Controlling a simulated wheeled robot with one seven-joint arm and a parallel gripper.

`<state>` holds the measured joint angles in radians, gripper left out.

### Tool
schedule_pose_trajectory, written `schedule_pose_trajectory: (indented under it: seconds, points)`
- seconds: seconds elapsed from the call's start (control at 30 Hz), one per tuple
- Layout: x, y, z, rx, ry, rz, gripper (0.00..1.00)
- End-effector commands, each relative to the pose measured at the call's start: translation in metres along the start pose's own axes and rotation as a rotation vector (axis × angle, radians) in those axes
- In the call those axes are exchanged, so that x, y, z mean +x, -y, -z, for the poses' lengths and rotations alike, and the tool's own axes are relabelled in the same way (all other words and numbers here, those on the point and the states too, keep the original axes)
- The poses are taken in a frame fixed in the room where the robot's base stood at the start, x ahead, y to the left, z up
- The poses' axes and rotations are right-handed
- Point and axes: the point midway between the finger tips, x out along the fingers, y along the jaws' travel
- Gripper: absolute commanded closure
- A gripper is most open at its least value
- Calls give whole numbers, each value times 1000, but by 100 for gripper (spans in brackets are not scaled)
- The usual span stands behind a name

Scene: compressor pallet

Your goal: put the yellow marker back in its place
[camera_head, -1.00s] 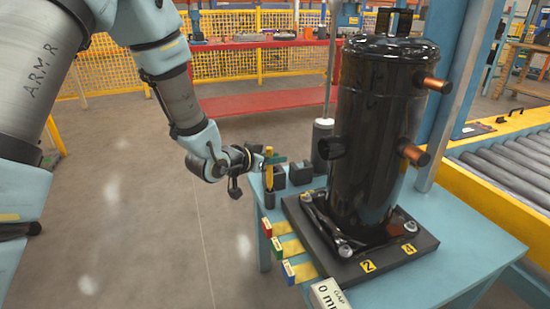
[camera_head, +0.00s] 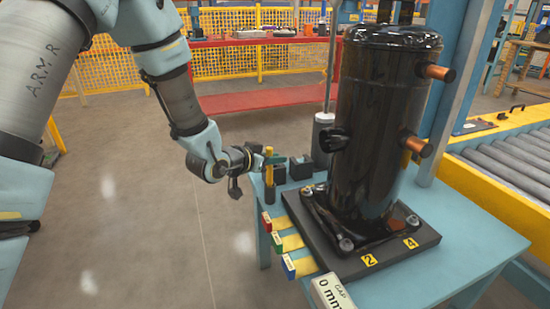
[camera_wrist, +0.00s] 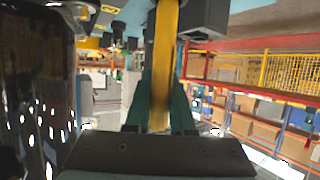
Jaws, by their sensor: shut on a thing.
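The yellow marker (camera_head: 269,177) stands about upright at the left corner of the blue table. My gripper (camera_head: 272,160) is shut on its upper part. In the wrist view the green fingers (camera_wrist: 160,112) close on both sides of the yellow marker (camera_wrist: 163,60). A dark upright piece (camera_head: 269,197) is directly below the yellow part. I cannot tell whether it is a holder or the marker's own lower end. Dark blocks (camera_head: 300,168) stand just right of the marker, and one dark block (camera_wrist: 203,18) is close beside it in the wrist view.
A black compressor (camera_head: 380,125) stands on a dark numbered base (camera_head: 395,255) on the blue table (camera_head: 480,230). Red, green and blue tabs (camera_head: 288,267) line the table's left edge. A gap display (camera_head: 330,292) is at the front. A roller conveyor (camera_head: 500,165) runs at the right.

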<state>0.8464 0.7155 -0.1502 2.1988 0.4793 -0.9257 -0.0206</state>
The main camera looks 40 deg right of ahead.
Motion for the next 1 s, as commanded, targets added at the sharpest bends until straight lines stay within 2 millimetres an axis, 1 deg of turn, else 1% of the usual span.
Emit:
schedule_pose_trajectory:
  seconds: [1.0]
  points:
    - [8,0,-18,0,-1,0,100]
